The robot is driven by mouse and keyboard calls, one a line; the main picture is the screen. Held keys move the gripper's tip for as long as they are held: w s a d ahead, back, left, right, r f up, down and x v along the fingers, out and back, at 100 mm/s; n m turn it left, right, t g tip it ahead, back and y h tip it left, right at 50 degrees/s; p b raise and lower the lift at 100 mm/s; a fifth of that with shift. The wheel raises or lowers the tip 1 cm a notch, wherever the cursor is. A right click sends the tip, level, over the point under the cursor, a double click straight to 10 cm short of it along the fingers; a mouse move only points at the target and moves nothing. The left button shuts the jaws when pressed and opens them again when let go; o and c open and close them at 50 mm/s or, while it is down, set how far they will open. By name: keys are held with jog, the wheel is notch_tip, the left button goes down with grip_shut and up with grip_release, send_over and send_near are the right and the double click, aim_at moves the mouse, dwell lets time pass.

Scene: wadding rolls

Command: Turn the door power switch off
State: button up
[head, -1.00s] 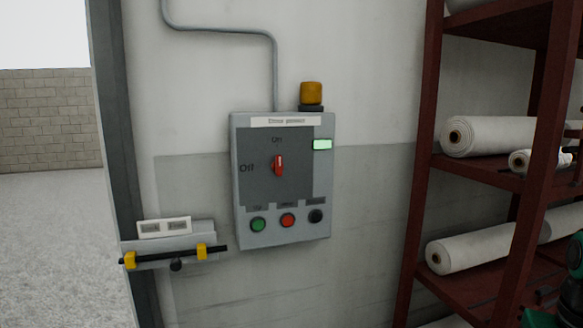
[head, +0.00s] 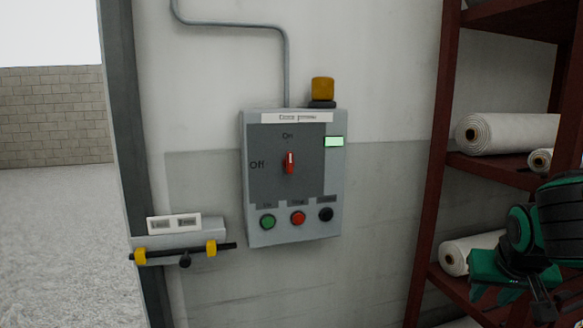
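The door power switch (head: 290,162) is a red rotary handle on a grey wall box (head: 252,232). The handle stands upright, in line with the "On" label above it; the "Off" label is to its left. A small green lamp (head: 334,142) on the box is lit. My gripper (head: 510,300) is at the lower right, in front of the shelf and well apart from the box. Its fingers are partly cut off by the picture edge, so its opening is unclear.
Green, red and black buttons (head: 297,218) sit below the switch, and an amber beacon (head: 322,88) stands on top. A bolt latch (head: 184,250) is at lower left by the door frame. A red shelf (head: 432,190) with white rolls (head: 510,133) stands at right.

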jog(key=w+a+r+n+t, duration=0.2)
jog(key=w+a+r+t, duration=0.25)
jog(key=w+a, duration=0.5)
jog(key=n+t+y, duration=0.5)
jog(key=t+y, duration=0.2)
jog(key=y, duration=0.1)
send_near(291, 162)
jog(key=x, duration=0.9)
jog(key=c, duration=0.7)
